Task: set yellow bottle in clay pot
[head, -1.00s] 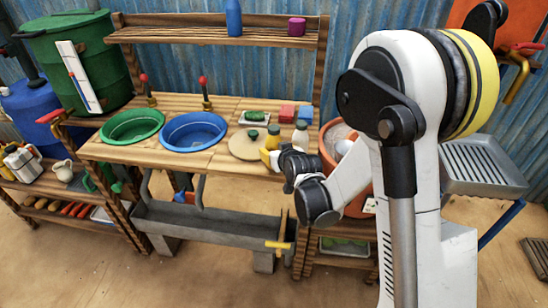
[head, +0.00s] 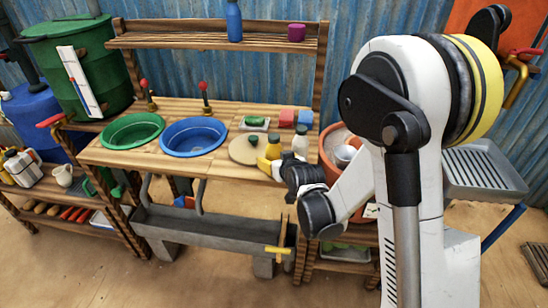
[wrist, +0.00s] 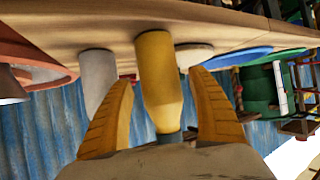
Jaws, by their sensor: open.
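The yellow bottle (head: 273,147) stands at the front edge of the wooden counter, next to a white bottle (head: 300,140). In the wrist view the yellow bottle (wrist: 158,75) is between my two spread fingers, with a visible gap on each side. My gripper (head: 267,165) is open and at the bottle, its fingers partly hidden by my wrist in the head view; it also shows in the wrist view (wrist: 161,86). The clay pot (head: 328,170) is to the right of the counter, partly hidden behind my arm. Its orange rim shows in the wrist view (wrist: 35,56).
The white bottle (wrist: 97,80) stands close beside one finger. A round board (head: 243,151), a blue basin (head: 194,137) and a green basin (head: 132,131) lie left of the bottles. A metal vessel (head: 345,155) is in the pot.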

